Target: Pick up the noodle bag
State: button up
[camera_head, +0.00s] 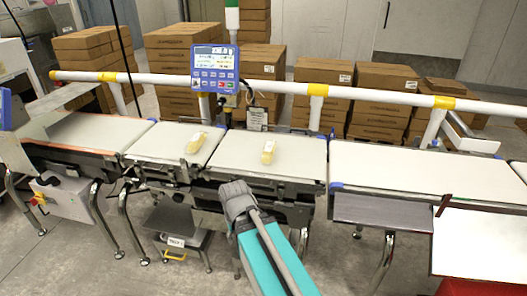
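Two small pale-yellow bags lie apart on the white belts. I cannot tell which of the two the task means. My arm, with a teal link, reaches up from the bottom of the picture. Its grey end, my gripper (236,192), is at the front edge of the belt, below and left of the bag on the middle section. Its fingers cannot be made out.
A blue control panel with a display (214,68) stands behind the belt. A white rail with yellow bands (315,90) runs along the back. The right belt section (420,172) is empty. A white-topped red table (480,243) is at lower right. Stacked cartons (185,50) stand behind.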

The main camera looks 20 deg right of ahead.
jog(key=shift+o, duration=0.3)
jog(key=shift+d, duration=0.4)
jog(key=o, duration=0.4)
jog(key=shift+w+d+f, duration=0.1)
jog(key=shift+w+d, duration=0.05)
jog(key=shift+o, duration=0.7)
jog(key=shift+w+d, duration=0.2)
jog(key=shift+w, duration=0.05)
jog(key=w+d+n+t+h+b, duration=0.2)
jog(key=w+d+n+t+b, duration=0.1)
jog(key=w+d+n, duration=0.3)
jog(key=w+d+r+n+t+h+b, duration=0.1)
jog(key=w+d+n+t+h+b, duration=0.1)
jog(key=w+d+n, duration=0.4)
jog(key=w+d+r+n+t+h+b, duration=0.1)
jog(key=w+d+n+t, duration=0.5)
jog(key=w+n, duration=0.7)
jog(key=shift+n+h+b, duration=0.5)
jog(key=shift+h+b, duration=0.4)
jog(key=shift+b, duration=0.5)
jog(key=shift+w+d+r+n+t, duration=0.25)
jog(key=shift+w+r+n+t, duration=0.15)
jog(key=shift+n, duration=0.4)
jog(key=shift+w+f, duration=0.1)
jog(key=shift+w, duration=0.05)
